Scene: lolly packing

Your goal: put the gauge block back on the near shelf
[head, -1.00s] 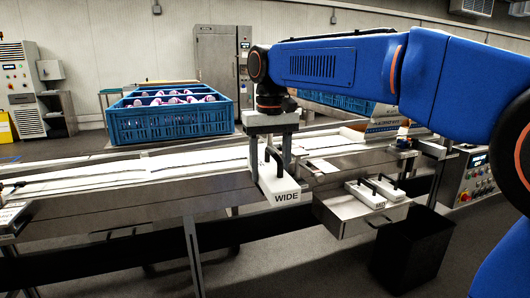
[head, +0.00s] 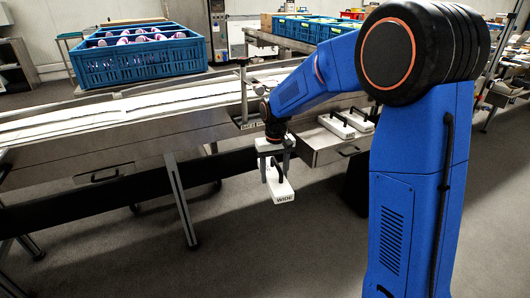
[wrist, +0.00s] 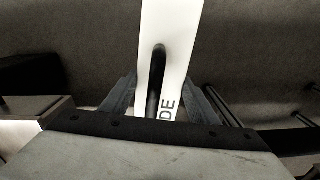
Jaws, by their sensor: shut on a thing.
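The gauge block (head: 284,196) is a white block marked "WIDE" with a black handle. My gripper (head: 277,172) is shut on its handle and holds it in the air, in front of the conveyor and left of the near shelf. In the wrist view the block (wrist: 172,40) hangs between the fingers of my gripper (wrist: 165,95), with the dark floor behind it. The near shelf (head: 322,156) is a metal ledge on the conveyor's front side. Two other white blocks with black handles (head: 337,127) stand on it. My arm hides part of the shelf's right side.
The conveyor (head: 120,135) runs behind my gripper, its legs reaching the floor. A blue crate (head: 140,65) of wrapped lollies stands beyond it. More blue crates (head: 300,28) are at the back. The floor (head: 270,255) in front is clear. A dark bin is mostly hidden behind my arm.

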